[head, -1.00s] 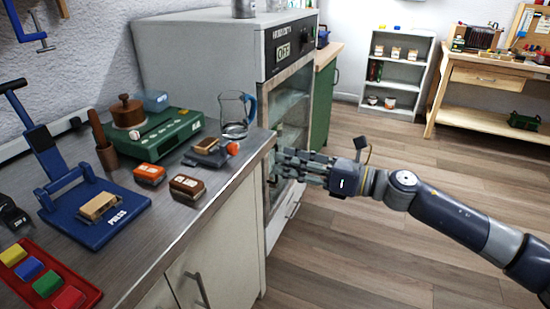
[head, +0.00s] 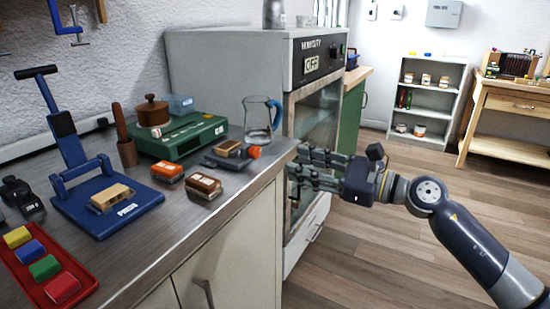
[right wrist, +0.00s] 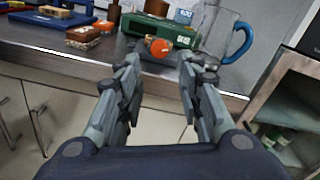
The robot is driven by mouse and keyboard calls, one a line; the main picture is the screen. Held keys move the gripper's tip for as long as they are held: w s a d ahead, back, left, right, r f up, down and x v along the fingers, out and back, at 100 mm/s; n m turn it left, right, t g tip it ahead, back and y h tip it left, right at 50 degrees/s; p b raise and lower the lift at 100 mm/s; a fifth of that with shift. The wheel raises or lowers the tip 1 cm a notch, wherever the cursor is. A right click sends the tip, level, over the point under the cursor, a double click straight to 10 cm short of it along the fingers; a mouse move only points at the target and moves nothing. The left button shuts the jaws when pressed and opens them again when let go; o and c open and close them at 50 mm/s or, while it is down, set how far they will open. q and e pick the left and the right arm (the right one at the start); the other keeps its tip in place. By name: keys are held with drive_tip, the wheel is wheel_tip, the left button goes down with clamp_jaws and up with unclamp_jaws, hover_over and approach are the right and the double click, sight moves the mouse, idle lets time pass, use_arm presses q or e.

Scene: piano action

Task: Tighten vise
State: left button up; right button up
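A small dark grey vise (head: 222,162) lies on the counter near its right front edge. A wooden block (head: 229,148) sits in it, and an orange knob (head: 254,151) is at its right end. The knob (right wrist: 160,47) also shows in the right wrist view, in line with the gap between my fingers but farther off. My right gripper (head: 297,163) is open and empty, just off the counter's right edge and in front of the oven. Its two fingers (right wrist: 158,64) stand apart, and I see no contact with the vise. My left gripper is out of view.
The counter edge (right wrist: 100,71) lies between my right gripper and the vise. A glass jug (head: 258,122) stands behind the vise.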

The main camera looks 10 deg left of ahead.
sight(258, 152)
drive_tip(key=x, duration=1)
drive_tip(key=shift+a, duration=0.2)
drive_tip(key=shift+c, duration=0.6)
drive_tip(key=c, duration=0.7)
